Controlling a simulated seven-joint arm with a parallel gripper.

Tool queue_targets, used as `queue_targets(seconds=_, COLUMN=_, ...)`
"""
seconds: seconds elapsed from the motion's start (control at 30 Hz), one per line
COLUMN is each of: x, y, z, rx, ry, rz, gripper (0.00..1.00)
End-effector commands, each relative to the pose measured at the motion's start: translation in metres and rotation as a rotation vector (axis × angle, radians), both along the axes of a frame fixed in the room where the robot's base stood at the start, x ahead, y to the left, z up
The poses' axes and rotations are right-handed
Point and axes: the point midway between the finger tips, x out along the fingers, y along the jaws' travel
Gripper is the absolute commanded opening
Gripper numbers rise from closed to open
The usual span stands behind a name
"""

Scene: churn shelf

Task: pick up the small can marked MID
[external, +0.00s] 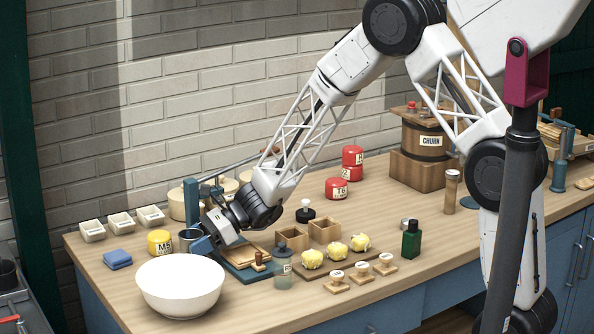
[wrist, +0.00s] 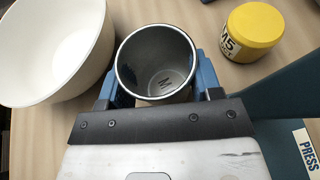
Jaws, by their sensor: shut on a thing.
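The small can (wrist: 152,50) is a grey metal open cup; in the wrist view I look down into it and see a letter M on its inside floor. The rest of its marking does not show. My gripper (wrist: 157,78) is shut on the can, with one blue finger on each side of its wall. In the external view the can (external: 187,236) shows at the left part of the bench, partly behind my gripper (external: 200,243). I cannot tell whether the can touches the bench.
A white bowl (external: 180,285) stands close in front, with a yellow M5 tin (external: 159,243) and a blue cloth (external: 117,259) to the left. The press (external: 190,203) is close by my gripper. Wooden boxes (external: 292,239) and yellow lumps (external: 335,251) stand to the right.

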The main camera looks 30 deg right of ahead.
Motion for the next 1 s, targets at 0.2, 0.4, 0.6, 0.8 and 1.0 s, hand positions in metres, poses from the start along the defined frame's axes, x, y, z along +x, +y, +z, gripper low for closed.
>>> queue_targets(seconds=0.2, x=0.000, y=0.000, z=0.012, rx=0.001, ry=-0.002, rz=0.000, gripper=0.33)
queue_targets(seconds=0.4, x=0.000, y=0.000, z=0.037, rx=0.001, ry=-0.003, rz=0.001, gripper=0.33)
queue_targets(seconds=0.6, x=0.000, y=0.000, z=0.068, rx=0.000, ry=-0.004, rz=0.001, gripper=0.33)
queue_targets(seconds=0.8, x=0.000, y=0.000, z=0.091, rx=0.001, ry=-0.002, rz=0.000, gripper=0.33)
queue_targets(seconds=1.0, x=0.000, y=0.000, z=0.099, rx=0.000, ry=-0.001, rz=0.000, gripper=0.33)
